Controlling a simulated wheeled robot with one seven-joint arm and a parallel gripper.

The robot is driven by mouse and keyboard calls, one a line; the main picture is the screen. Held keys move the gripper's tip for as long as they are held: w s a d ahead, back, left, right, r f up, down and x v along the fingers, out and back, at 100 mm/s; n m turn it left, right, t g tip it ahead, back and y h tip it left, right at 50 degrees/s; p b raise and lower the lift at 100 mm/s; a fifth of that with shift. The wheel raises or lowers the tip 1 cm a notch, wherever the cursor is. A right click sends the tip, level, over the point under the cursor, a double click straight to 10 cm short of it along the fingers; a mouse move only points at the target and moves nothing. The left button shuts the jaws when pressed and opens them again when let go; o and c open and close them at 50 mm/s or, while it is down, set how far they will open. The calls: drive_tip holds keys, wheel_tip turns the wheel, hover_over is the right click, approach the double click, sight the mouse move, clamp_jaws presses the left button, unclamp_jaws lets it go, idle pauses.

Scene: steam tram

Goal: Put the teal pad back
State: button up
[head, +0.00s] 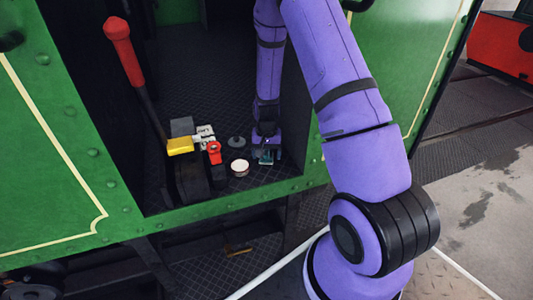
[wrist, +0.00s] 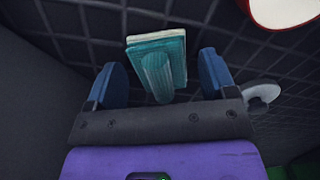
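The teal pad (wrist: 174,53) lies on the dark ribbed floor in the wrist view, with a pale layer along its far edge and a rounded teal grip (wrist: 157,78) on top. My gripper (wrist: 160,82) is open, its two blue fingers on either side of the pad with a gap on both sides. In the head view my gripper (head: 266,146) points down at the floor inside the green doorway, and a small bit of teal (head: 264,157) shows at its fingertips. Whether the fingertips reach the floor cannot be told.
A round white-topped tin with a red rim (head: 239,168) and a grey round object (head: 237,142) stand just left of my gripper. Farther left are a yellow block (head: 180,146), a red fitting (head: 214,153) and a red-handled lever (head: 118,38). Green panels flank the opening.

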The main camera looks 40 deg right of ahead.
drive_tip(key=shift+r, duration=0.1)
wheel_tip(320, 180, up, 12)
wheel_tip(320, 180, up, 12)
drive_tip(key=f+n+t, duration=0.1)
drive_tip(key=n, duration=0.1)
hover_over(266, 151)
drive_tip(key=s+a, duration=0.3)
drive_tip(key=a, duration=0.1)
drive_tip(key=s+a+r+n+t, duration=0.2)
drive_tip(key=s+a+r+n, duration=0.1)
drive_tip(key=s+r, duration=0.6)
drive_tip(key=s+a+r+n+t, duration=0.2)
drive_tip(key=s+a+r, duration=0.3)
drive_tip(key=s+r, duration=0.4)
drive_tip(key=s, duration=0.5)
drive_tip(key=shift+s+a+r+n, duration=0.3)
drive_tip(key=shift+a+r+n, duration=0.05)
drive_tip(key=shift+a+n, duration=0.05)
